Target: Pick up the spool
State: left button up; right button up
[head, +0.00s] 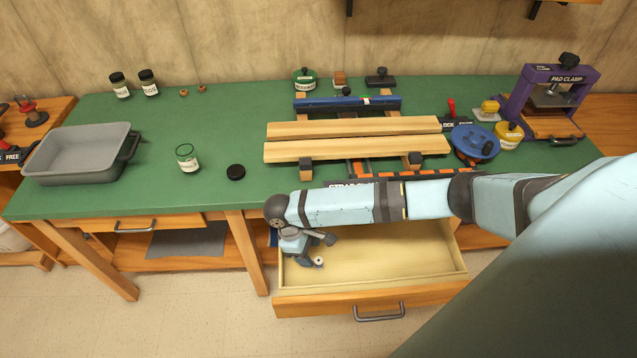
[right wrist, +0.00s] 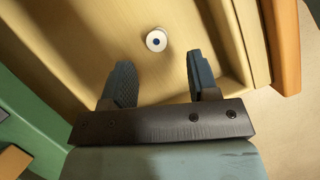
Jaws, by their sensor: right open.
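The spool is a small white disc-like thing with a dark centre (right wrist: 156,40), lying on the floor of the open drawer in the right wrist view. In the head view the spool (head: 319,261) shows small near the drawer's left side. My right gripper (head: 316,251) reaches down into the drawer next to it. In the right wrist view the two fingers of my right gripper (right wrist: 158,72) are spread wide with nothing between them. The spool appears just beyond the fingertips, roughly between them; the exact height gap cannot be told. My left gripper is not in view.
The open wooden drawer (head: 370,300) is otherwise bare, with its walls close around my gripper. The green bench top (head: 225,205) above it carries a grey tray (head: 80,160), a glass jar (head: 188,162), clamped boards (head: 355,128) and a purple pad clamp (head: 515,102).

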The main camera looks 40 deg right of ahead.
aim_at(318, 260)
jog(key=x, duration=0.5)
jog(key=shift+s+d+f, duration=0.2)
jog(key=shift+d+f, duration=0.1)
jog(key=c, duration=1)
